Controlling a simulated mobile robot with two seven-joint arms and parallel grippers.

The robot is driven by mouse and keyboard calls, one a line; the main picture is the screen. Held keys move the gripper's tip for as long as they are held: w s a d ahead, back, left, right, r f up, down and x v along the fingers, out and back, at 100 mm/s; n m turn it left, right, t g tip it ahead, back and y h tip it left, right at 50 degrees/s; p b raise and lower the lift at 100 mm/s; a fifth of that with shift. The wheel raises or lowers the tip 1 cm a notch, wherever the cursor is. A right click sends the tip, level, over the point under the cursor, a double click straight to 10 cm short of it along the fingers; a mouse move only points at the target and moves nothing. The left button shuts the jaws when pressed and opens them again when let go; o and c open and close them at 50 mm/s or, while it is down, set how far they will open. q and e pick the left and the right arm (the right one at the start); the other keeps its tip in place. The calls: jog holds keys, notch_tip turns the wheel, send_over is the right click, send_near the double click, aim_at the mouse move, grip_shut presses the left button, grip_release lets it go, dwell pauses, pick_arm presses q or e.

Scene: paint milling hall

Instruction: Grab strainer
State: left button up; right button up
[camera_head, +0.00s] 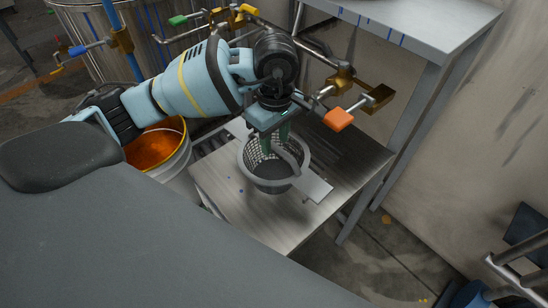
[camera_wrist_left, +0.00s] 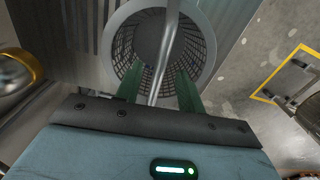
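The strainer (camera_head: 247,166) is a grey perforated round basket with a handle bar over its opening. It stands upright on a metal table (camera_head: 240,212). Flat grey tabs stick out on two sides of it. My left gripper (camera_head: 275,142) points down into the basket's opening from above. In the left wrist view the strainer (camera_wrist_left: 205,45) lies ahead, and the two green fingers (camera_wrist_left: 159,75) stand apart on either side of the handle bar (camera_wrist_left: 164,55). A gap seems to show between the bar and each finger. My right gripper is not in view.
A bucket with orange contents (camera_head: 155,147) stands left of the table. A valve with an orange handle (camera_head: 339,119) is close behind the strainer, right of my left wrist. A higher metal shelf (camera_head: 420,22) and a wall are at the right.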

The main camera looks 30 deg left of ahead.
aim_at(274, 144)
pick_arm(q)
jog(key=shift+a+f, duration=0.1)
jog(key=shift+f, duration=0.3)
jog(key=f, duration=0.4)
jog(key=shift+w+a+f, duration=0.1)
jog(key=shift+a, duration=0.1)
grip_shut()
